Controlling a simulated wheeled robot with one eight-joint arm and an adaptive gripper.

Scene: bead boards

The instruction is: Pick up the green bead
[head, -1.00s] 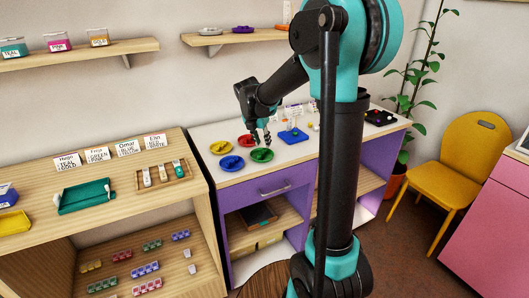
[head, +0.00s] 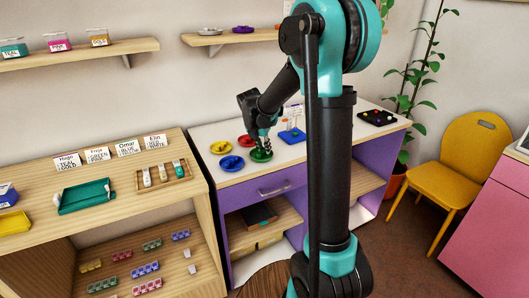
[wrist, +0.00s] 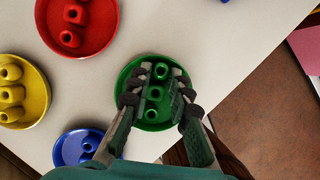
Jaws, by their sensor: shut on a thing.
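The green dish (head: 261,156) stands on the white top of the purple cabinet. In the wrist view the green dish (wrist: 128,74) holds green beads (wrist: 154,94) in a row. My gripper (head: 262,148) points down into this dish. In the wrist view my gripper (wrist: 160,84) has one finger on each side of the row and is shut on a green bead. The fingertips and finger pads hide parts of the dish. I cannot tell exactly which bead is gripped, and it does not look lifted clear of the dish.
Close by are a red dish (wrist: 107,35), a yellow dish (wrist: 42,100) and a blue dish (wrist: 66,157), each with beads. White tabletop is free right of the green dish.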

